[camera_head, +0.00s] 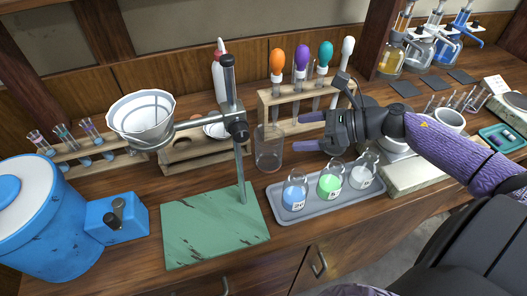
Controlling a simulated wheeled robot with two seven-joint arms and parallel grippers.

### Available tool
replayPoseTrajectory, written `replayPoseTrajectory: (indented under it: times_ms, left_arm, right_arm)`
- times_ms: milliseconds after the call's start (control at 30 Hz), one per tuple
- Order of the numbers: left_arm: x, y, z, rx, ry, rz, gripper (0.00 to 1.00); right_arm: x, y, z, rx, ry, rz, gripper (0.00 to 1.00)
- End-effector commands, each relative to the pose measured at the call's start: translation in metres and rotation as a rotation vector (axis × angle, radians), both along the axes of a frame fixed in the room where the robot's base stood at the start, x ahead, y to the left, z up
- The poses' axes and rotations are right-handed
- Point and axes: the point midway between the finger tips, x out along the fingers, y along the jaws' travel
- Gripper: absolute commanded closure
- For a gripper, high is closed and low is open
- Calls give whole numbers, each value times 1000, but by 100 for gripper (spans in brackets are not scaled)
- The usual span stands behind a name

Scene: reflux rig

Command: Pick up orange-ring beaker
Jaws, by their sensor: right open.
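A clear glass beaker (268,150) stands upright on the wooden bench, just right of the stand's rod. I cannot make out an orange ring on it at this size. My right gripper (302,132) comes in from the right, low over the bench. Its two fingers are spread and point left toward the beaker. They look close to the beaker's right side and hold nothing; I cannot tell whether they touch it. My left gripper does not show.
A green-based stand (214,228) holds a funnel (142,112) left of the beaker. A grey tray (330,202) with several flasks lies below my gripper. A wooden dropper rack (275,98) stands behind. A blue drum (40,220) stands at the left.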

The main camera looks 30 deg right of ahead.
Motion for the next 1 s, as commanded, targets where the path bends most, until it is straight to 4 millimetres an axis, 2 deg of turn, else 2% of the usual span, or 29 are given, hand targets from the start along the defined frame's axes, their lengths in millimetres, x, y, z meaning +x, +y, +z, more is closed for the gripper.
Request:
replayPoseTrajectory:
  times_ms: [33,433,733,1000]
  left_arm:
    - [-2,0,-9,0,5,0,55]
    - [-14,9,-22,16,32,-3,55]
    - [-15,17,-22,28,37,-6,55]
    - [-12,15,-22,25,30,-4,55]
  right_arm:
    - [7,7,-7,-1,-4,2,0]
    - [48,50,-27,4,-4,-2,0]
    - [53,56,-30,1,0,-3,0]
    - [53,56,-30,2,1,-3,57]
